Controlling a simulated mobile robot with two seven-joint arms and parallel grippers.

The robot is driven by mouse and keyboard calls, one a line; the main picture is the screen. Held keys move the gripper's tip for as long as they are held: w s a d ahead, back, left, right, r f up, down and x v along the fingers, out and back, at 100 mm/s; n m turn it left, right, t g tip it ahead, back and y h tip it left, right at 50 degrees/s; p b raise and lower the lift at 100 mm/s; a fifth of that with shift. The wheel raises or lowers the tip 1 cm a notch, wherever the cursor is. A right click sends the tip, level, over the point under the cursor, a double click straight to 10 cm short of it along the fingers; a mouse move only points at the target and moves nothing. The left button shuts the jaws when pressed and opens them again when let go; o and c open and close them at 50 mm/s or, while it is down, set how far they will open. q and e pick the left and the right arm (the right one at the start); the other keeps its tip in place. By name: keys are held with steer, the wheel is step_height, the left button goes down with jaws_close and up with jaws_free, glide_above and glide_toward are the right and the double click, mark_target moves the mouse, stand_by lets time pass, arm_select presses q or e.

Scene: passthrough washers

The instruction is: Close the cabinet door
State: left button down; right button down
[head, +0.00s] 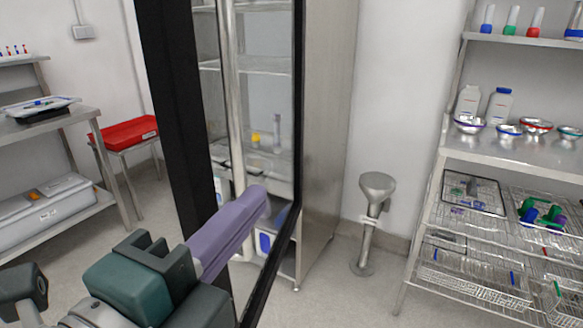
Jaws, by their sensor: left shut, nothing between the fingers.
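The cabinet door (175,110) has a black frame and a clear glass pane. It stands open, at an angle to the steel cabinet (330,130). Shelves with small items show through the glass. My left gripper (262,198) comes in from the lower left with its purple fingers shut and empty. Its fingertips overlap the lower part of the glass, near the frame's right side; I cannot tell if they touch it. The gripper and its arm hide the lower part of the door. My right gripper is not in view.
A steel rack (440,165) with bottles, bowls and wire baskets stands at the right. A steel pedestal (375,190) stands by the back wall. At the left are a steel table (50,130) and a red tray (128,132).

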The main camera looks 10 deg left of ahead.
arm_select(q)
steer(key=x, duration=0.9)
steer(key=shift+s+a+p, duration=0.25)
steer(key=shift+a+p, duration=0.25)
steer(key=shift+a, duration=0.55)
steer(key=shift+s+a+p, duration=0.3)
steer(key=shift+a+p, duration=0.2)
steer(key=shift+a, duration=0.55)
